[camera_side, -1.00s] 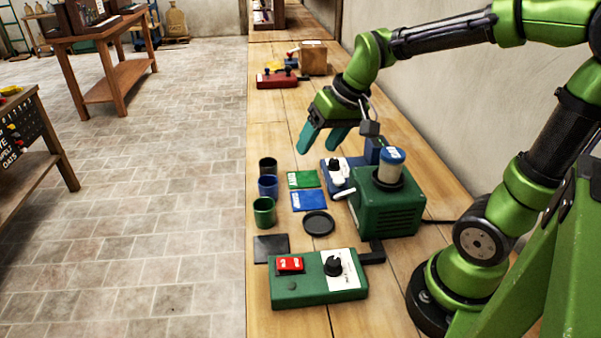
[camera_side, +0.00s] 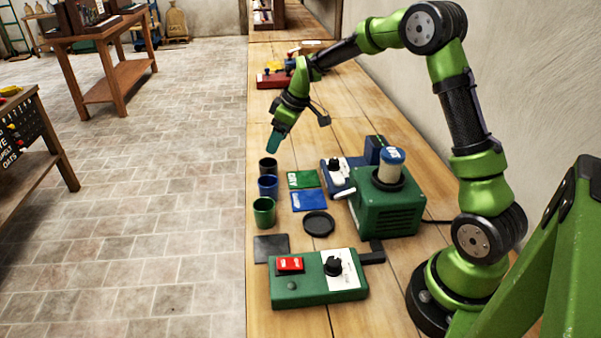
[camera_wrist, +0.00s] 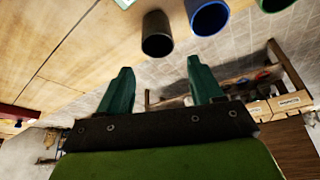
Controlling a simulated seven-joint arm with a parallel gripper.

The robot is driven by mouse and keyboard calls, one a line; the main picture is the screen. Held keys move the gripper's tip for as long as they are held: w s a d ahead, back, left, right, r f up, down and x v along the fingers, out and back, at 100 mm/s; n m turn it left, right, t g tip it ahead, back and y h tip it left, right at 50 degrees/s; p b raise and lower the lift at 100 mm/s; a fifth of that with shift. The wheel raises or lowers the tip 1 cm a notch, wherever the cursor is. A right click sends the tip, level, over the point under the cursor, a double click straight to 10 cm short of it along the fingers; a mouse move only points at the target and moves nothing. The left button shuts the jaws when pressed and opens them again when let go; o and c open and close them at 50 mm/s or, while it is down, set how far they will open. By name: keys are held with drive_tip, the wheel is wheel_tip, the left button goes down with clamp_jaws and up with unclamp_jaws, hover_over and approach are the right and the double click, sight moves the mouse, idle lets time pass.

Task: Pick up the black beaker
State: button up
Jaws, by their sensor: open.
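The black beaker (camera_side: 268,168) stands upright near the bench's left edge, at the far end of a row of beakers. In the wrist view the black beaker (camera_wrist: 157,34) shows just beyond the gap between my fingers. My gripper (camera_side: 275,142) is above the black beaker in the side view, with its teal fingers pointing down. In the wrist view my gripper (camera_wrist: 157,82) has its two fingers spread apart with nothing between them. It is apart from the beaker.
A blue beaker (camera_side: 268,186) stands close beside the black one, then a green beaker (camera_side: 264,212). Green (camera_side: 302,179) and blue (camera_side: 309,200) mats and a black dish (camera_side: 319,223) lie to the right. A green machine (camera_side: 388,205) stands further right.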

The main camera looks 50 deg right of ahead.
sight(267, 165)
drive_tip(key=x, duration=1.1)
drive_tip(key=shift+w+d+f, duration=0.15)
drive_tip(key=shift+f, duration=0.25)
drive_tip(key=shift+r, duration=0.1)
drive_tip(key=c, duration=0.8)
